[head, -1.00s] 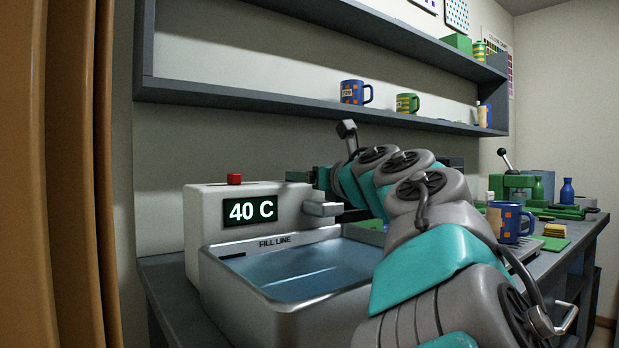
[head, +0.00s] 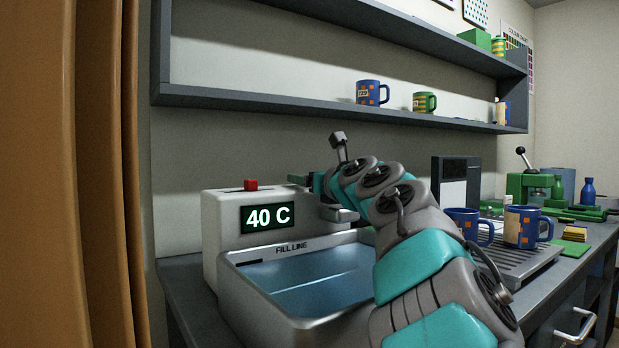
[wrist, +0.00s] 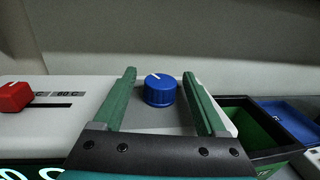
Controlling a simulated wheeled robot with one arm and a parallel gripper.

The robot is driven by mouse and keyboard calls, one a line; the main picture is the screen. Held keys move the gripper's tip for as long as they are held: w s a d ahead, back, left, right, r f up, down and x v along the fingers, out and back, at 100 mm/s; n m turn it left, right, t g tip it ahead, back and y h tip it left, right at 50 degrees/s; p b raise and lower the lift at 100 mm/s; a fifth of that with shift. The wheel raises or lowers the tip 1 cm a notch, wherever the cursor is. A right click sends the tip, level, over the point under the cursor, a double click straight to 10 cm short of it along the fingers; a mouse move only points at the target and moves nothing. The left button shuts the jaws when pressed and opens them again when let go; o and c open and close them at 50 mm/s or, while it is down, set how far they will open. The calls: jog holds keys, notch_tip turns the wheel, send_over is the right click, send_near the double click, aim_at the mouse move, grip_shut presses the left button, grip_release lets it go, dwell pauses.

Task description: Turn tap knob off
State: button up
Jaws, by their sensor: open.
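A round blue knob (wrist: 159,92) with a white mark on top sits on the white water unit (head: 222,222); I take it as the tap knob. In the wrist view, my gripper (wrist: 158,78) is open, with its two green fingers on either side of the knob, apart from it. In the head view, my gripper (head: 300,181) is partly visible over the right part of the unit, and the knob cannot be made out there. A metal spout (head: 340,214) sticks out above the basin (head: 232,290), which holds water. The display (head: 268,217) reads 40 C.
A red slider (wrist: 15,97) is left of my gripper; it also shows in the head view (head: 251,185). A green-walled box (wrist: 255,135) and a blue item (wrist: 292,118) are on the right. Blue mugs (head: 521,226) stand on a ribbed rack (head: 530,266). A shelf (head: 300,105) runs above.

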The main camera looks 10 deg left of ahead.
jog(key=shift+c, duration=0.3)
grip_shut()
jog(key=shift+d, duration=0.1)
jog(key=shift+w+n+g+y+b, duration=0.1)
jog(key=shift+n+g+y+b, duration=0.2)
jog(key=shift+n+g+y, duration=0.6)
jog(key=shift+g+y, duration=0.2)
jog(key=shift+r+n+g+y+p, duration=0.1)
jog(key=shift+n+g+y+p, duration=0.35)
jog(key=shift+n+g+y, duration=0.4)
jog(key=shift+n+g, duration=0.35)
jog(key=shift+g, duration=0.2)
